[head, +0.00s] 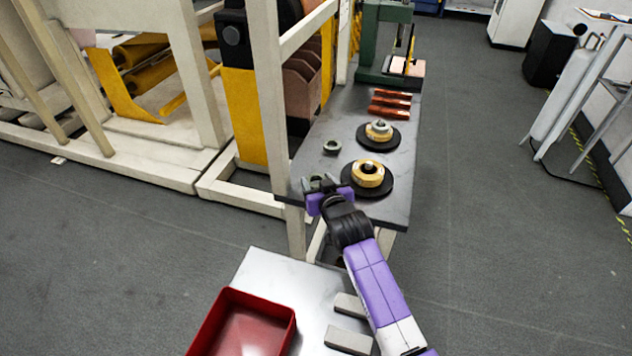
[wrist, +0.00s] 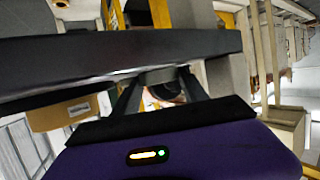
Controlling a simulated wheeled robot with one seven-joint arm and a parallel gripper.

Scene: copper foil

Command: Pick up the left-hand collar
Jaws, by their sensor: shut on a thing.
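My gripper (head: 322,182) is at the near left edge of the dark grey table (head: 403,195). It is shut on a grey ring-shaped collar (wrist: 160,75), which shows between the two fingers in the wrist view; in the head view the fingers mostly hide it. Another grey collar (head: 332,147) lies flat on the table, just beyond my gripper and apart from it. Whether the held collar touches the table cannot be told.
Two yellow rolls on black discs, the near one (head: 368,174) and the far one (head: 379,131), stand right of my gripper. Copper-coloured strips (head: 390,102) and a green press (head: 384,40) are farther back. A red tray (head: 293,327) and grey blocks (head: 348,340) sit on a nearer table.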

